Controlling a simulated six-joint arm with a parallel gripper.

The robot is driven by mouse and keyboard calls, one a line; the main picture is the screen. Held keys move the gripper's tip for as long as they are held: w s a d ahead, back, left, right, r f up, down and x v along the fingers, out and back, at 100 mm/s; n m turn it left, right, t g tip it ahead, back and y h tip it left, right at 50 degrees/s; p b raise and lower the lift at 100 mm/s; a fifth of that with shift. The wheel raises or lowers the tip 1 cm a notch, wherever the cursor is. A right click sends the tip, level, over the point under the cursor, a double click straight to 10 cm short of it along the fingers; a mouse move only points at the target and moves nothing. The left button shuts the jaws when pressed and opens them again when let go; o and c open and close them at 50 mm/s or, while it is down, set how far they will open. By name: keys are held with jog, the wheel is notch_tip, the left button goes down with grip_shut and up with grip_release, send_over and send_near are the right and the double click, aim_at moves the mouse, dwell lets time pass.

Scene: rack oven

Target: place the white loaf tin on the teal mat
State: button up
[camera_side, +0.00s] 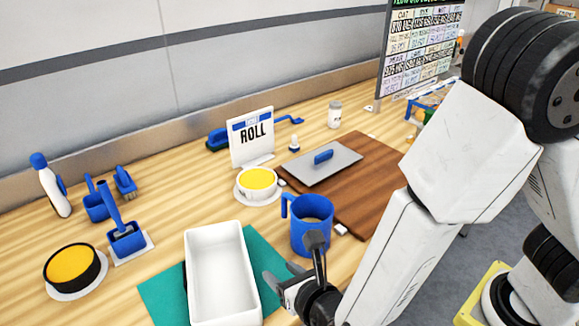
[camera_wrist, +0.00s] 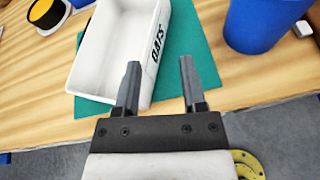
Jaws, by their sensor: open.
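The white loaf tin (camera_side: 219,272) is empty and stands upright on the teal mat (camera_side: 162,300), towards the table's front edge. In the wrist view the loaf tin (camera_wrist: 108,50) has dark lettering on its side, and the teal mat (camera_wrist: 200,60) shows to its right and below it. My gripper (camera_side: 275,283) is to the right of the tin in the side view. In the wrist view my gripper (camera_wrist: 160,75) has its two fingers apart with nothing between them. The left finger overlaps the tin's near corner in the picture; I cannot tell whether they touch.
A blue mug (camera_side: 311,232) stands right of the mat, close to my gripper. Behind are a bowl with yellow filling (camera_side: 257,183), a wooden board (camera_side: 365,185) with a metal sheet (camera_side: 320,165), and a ROLL sign (camera_side: 251,137). A dark round tin (camera_side: 73,268) is at left.

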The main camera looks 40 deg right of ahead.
jog(key=s+d+r+m+g, duration=0.1)
jog(key=d+m+g, duration=0.4)
jog(key=d+m, duration=0.6)
jog(key=s+d+r+m+g+y, duration=0.1)
jog(key=d+m+g, duration=0.5)
jog(key=d+m, duration=0.6)
jog(key=s+m, duration=0.1)
jog(key=m, duration=0.9)
jog(key=shift+s+r+m, duration=0.25)
jog(key=shift+r+m, duration=0.05)
jog(key=shift+r, duration=0.05)
